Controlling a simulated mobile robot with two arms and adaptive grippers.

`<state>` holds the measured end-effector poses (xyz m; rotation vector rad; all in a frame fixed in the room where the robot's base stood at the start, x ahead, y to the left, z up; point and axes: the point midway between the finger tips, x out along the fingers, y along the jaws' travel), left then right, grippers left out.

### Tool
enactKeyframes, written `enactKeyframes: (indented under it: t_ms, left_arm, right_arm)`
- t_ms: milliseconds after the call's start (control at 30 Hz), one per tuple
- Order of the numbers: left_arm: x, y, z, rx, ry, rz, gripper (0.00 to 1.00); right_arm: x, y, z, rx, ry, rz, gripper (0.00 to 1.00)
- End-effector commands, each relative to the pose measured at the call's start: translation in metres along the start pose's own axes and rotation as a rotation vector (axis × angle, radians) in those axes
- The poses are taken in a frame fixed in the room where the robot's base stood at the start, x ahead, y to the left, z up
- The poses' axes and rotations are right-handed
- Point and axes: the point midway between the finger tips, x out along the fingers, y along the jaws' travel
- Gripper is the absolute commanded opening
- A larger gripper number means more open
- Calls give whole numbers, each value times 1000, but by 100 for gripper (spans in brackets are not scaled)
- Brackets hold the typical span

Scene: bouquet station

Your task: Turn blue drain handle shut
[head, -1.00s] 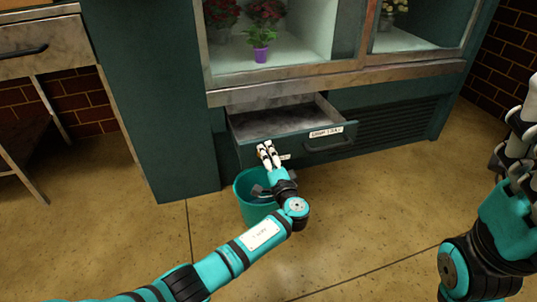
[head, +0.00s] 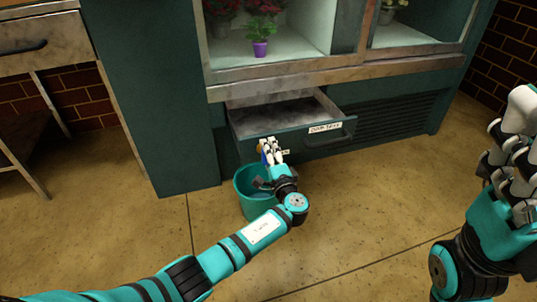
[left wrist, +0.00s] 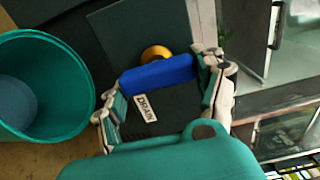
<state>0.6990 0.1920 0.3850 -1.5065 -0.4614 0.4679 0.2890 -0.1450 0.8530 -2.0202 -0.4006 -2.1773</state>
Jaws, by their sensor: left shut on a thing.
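The blue drain handle (left wrist: 158,74) lies between the fingers of my left gripper (left wrist: 165,92) in the left wrist view. The gripper is shut on it, with a finger at each end. A round brass fitting (left wrist: 156,52) shows just behind the handle, and a DRAIN label (left wrist: 146,107) is beside it. In the head view my left gripper (head: 271,152) is at the front of the drip tray drawer, and a sliver of the blue handle (head: 264,157) shows at its left. My right gripper (head: 512,160) is raised at the right edge, away from the handle; its finger opening is unclear.
A teal bucket (head: 243,190) stands on the floor below my left gripper; it also shows in the left wrist view (left wrist: 84,70). The open drawer (head: 240,131) juts from the cabinet. A purple flowerpot (head: 260,49) stands inside the cabinet. Floor to the right is clear.

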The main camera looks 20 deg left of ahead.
Motion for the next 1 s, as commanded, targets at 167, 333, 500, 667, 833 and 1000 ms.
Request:
enactKeyframes:
  t_ms: [167, 333, 500, 667, 833, 1000]
  left_arm:
    - [0, 1, 0, 4, 1, 0, 89]
    - [0, 0, 0, 2, 1, 0, 92]
    - [-3, 0, 0, 1, 1, 0, 92]
    - [-22, 2, 0, 0, 2, 3, 92]
    - [-59, 2, -1, -1, 3, 4, 92]
    - [-93, 2, 0, 1, 3, 4, 92]
  right_arm:
    - [0, 0, 0, 0, -1, -1, 92]
    - [0, 0, 0, 0, -1, -2, 92]
    - [2, 0, 0, -3, 4, -9, 92]
    - [1, 0, 0, -2, 3, -6, 92]
    - [1, 0, 0, -1, 2, -4, 92]
    - [1, 0, 0, -1, 2, -4, 92]
